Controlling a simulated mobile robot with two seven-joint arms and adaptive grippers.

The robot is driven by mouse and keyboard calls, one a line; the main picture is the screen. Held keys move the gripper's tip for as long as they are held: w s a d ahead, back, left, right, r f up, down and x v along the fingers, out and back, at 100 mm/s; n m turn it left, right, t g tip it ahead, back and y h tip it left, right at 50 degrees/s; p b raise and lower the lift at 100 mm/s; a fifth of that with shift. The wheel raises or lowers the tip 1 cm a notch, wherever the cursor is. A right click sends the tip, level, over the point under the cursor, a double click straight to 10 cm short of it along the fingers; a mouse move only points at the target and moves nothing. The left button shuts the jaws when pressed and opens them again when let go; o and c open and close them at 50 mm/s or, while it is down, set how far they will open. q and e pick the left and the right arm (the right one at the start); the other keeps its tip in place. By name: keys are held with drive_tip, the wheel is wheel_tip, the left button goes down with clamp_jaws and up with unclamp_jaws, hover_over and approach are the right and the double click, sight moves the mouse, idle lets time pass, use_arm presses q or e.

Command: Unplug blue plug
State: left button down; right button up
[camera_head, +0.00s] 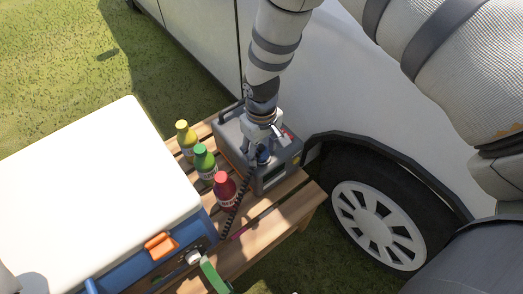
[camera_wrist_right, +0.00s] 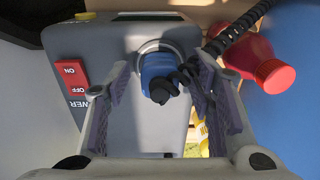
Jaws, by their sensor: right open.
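The blue plug (camera_wrist_right: 156,68) sits in a round socket on the grey power box (camera_wrist_right: 115,45), with a black coiled cable (camera_wrist_right: 228,38) leading off to the upper right in the right wrist view. My right gripper (camera_wrist_right: 163,100) is open, with one finger on each side of the plug and gaps between. In the head view the right gripper (camera_head: 262,142) comes down from above over the power box (camera_head: 283,170), and the plug (camera_head: 263,156) shows just below it. My left gripper is not in view.
Red (camera_head: 225,190), green (camera_head: 204,163) and yellow (camera_head: 186,138) bottles stand close left of the box on the wooden table (camera_head: 270,222). A blue-and-white cooler (camera_head: 100,190) is at the left. A white vehicle (camera_head: 345,85) stands close behind. A red ON/OFF switch (camera_wrist_right: 70,78) is on the box.

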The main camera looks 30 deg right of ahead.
sight(261, 146)
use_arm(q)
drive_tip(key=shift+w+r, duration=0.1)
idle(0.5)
use_arm(e)
drive_tip(key=shift+c, duration=0.3)
